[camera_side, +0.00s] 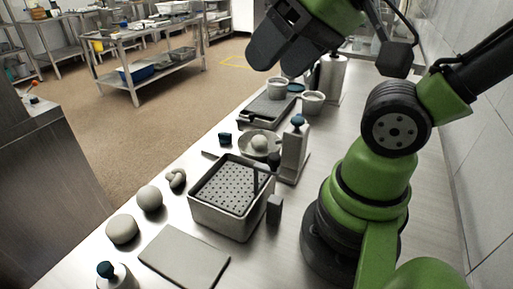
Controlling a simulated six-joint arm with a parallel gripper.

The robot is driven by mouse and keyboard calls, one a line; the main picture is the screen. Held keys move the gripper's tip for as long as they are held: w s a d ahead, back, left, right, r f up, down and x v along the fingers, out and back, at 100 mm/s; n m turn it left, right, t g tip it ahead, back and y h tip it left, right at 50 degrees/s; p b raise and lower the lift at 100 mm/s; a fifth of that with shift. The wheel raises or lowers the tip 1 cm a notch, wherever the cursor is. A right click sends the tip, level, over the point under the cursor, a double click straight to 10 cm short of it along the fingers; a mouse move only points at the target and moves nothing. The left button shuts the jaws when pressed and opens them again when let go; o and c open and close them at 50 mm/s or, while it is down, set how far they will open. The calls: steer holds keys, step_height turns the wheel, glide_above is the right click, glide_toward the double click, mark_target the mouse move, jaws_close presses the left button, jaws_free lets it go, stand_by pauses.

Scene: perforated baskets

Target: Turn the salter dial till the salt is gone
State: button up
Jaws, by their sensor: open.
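My gripper (274,54) is at the top of the side view, high above the counter, with its jaws open and nothing seen between them. A tall grey box-shaped holder with a blue knob (297,121) on top stands upright behind the basket. A grey bottle with a blue cap (105,269) is at the bottom left, cut by the frame edge. I cannot tell which of these is the salter, and no salt can be made out. My gripper touches neither. A grey basket (231,226) with a perforated insert (225,188) stands mid-counter.
Round grey items (122,230) and a flat board (184,262) lie left and front of the basket. A bowl (259,145) holding a round item, a tray (268,110) and cups (313,102) stand behind.

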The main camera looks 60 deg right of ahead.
steer(key=shift+w, duration=0.15)
steer(key=c, duration=0.3)
steer(key=n+g+h, duration=0.2)
steer(key=n+g, duration=0.4)
steer(key=g, duration=0.1)
glide_above(226, 133)
step_height(226, 133, down, 19)
step_height(226, 133, down, 10)
steer(key=shift+r, duration=0.1)
jaws_close()
